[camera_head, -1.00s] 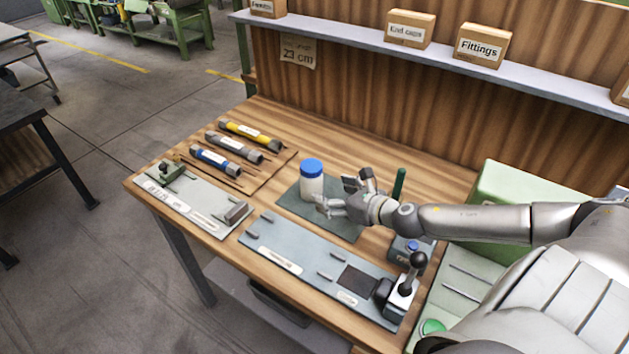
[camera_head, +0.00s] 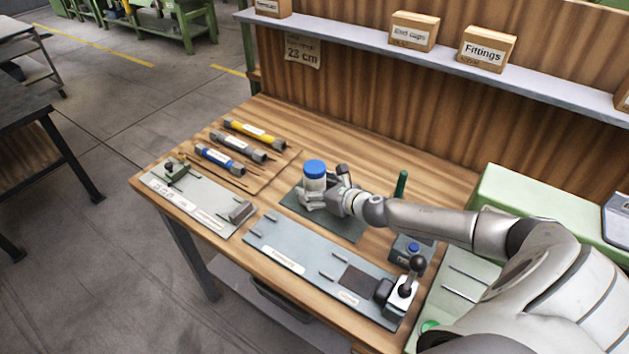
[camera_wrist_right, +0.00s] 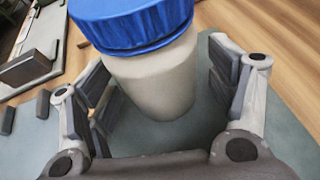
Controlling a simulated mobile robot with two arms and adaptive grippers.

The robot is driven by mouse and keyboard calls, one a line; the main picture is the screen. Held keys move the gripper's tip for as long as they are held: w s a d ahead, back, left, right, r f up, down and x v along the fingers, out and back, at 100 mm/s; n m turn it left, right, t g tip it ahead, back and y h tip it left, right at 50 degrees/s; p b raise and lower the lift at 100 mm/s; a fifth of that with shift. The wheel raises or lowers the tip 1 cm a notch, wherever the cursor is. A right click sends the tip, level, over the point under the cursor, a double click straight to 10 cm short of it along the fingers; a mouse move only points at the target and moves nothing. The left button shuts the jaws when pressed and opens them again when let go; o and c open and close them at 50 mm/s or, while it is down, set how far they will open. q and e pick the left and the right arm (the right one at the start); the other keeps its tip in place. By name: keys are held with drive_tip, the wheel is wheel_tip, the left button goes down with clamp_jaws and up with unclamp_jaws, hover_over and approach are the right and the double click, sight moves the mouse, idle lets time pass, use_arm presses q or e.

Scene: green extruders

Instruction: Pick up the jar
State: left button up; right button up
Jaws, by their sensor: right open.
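The jar (camera_head: 314,178) is white with a blue lid and stands upright on a dark grey-green mat (camera_head: 335,222) on the wooden workbench. My right gripper (camera_head: 322,188) is at the jar, its fingers on either side of the body below the lid. In the right wrist view the jar (camera_wrist_right: 155,80) stands between the two open fingers of the gripper (camera_wrist_right: 160,95), with a gap visible on the right side. The jar's lower part is partly hidden by the fingers in the head view. My left gripper is not in view.
Yellow, grey and blue tools (camera_head: 220,160) lie on a board at the left. A grey plate with a lever (camera_head: 405,285) lies in front, and a green-handled tool (camera_head: 401,184) stands right of the mat. A shelf with boxes (camera_head: 487,49) runs behind.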

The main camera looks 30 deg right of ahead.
drive_tip(key=shift+w+f, duration=0.2)
drive_tip(key=shift+w, duration=0.15)
drive_tip(key=c, duration=1.3)
drive_tip(key=shift+r, duration=0.1)
drive_tip(key=shift+c, duration=0.3)
drive_tip(key=shift+r, duration=0.1)
drive_tip(key=shift+w+r, duration=0.1)
drive_tip(key=shift+r, duration=0.5)
drive_tip(key=s+a+r, duration=0.3)
drive_tip(key=a+r, duration=0.2)
drive_tip(key=a, duration=0.1)
drive_tip(key=s+a+r, duration=0.2)
drive_tip(key=a+r, duration=0.4)
drive_tip(key=a, duration=0.1)
drive_tip(key=shift+s+r, duration=0.3)
drive_tip(key=shift+s, duration=0.1)
